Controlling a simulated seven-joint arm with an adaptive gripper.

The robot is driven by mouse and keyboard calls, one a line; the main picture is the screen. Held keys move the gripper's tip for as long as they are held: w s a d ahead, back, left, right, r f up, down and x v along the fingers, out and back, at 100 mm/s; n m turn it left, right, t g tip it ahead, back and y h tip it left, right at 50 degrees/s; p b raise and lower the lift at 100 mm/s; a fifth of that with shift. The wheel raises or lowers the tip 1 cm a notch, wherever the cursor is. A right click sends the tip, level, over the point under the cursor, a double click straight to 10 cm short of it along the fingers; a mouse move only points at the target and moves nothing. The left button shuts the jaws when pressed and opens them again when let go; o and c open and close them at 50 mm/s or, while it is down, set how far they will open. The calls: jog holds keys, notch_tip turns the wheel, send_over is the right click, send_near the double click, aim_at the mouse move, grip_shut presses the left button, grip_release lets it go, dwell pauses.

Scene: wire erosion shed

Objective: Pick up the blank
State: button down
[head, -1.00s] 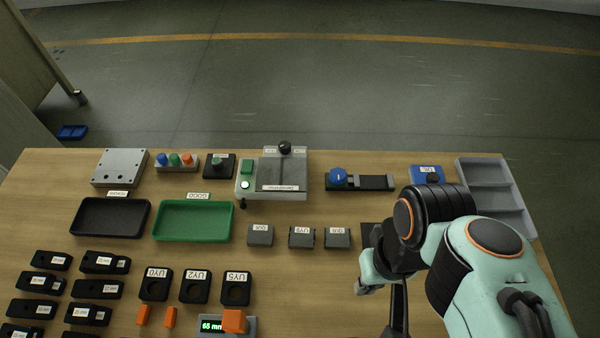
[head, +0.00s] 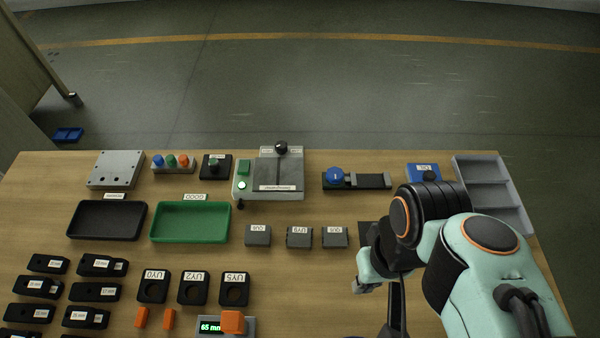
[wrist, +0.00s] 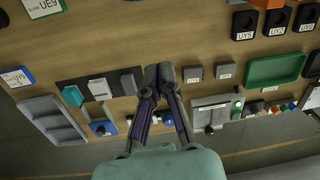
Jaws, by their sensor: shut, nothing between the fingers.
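My gripper (wrist: 158,75) is shut and empty in the wrist view, its fingertips above the table. A card (wrist: 43,6) reading "BLANK UE9" lies at the top left of that view. Grey blocks (wrist: 193,74) and (wrist: 226,70) stand just right of the fingertips; in the head view three such labelled blocks (head: 299,237) stand in a row. Left of the fingertips, a dark mat (wrist: 68,84) holds a grey block (wrist: 130,84), a white-labelled block (wrist: 100,88) and a teal block (wrist: 72,95). I cannot tell which block is the blank; the fingers hide part of the row.
A green tray (head: 191,238) and a black tray (head: 107,236) lie to the left in the head view. A grey compartment tray (head: 488,171) stands at the back right. A lever machine (head: 280,187) and a blue-knobbed fixture (head: 357,181) stand behind the blocks.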

jog(key=shift+c, duration=2)
grip_release()
jog(key=m, duration=0.2)
send_over(299, 236)
jog(key=shift+h, duration=0.4)
notch_tip(299, 236, down, 18)
jog(key=shift+f, duration=0.25)
notch_tip(299, 236, down, 5)
jog(key=shift+r, duration=0.1)
jog(key=shift+f, duration=0.65)
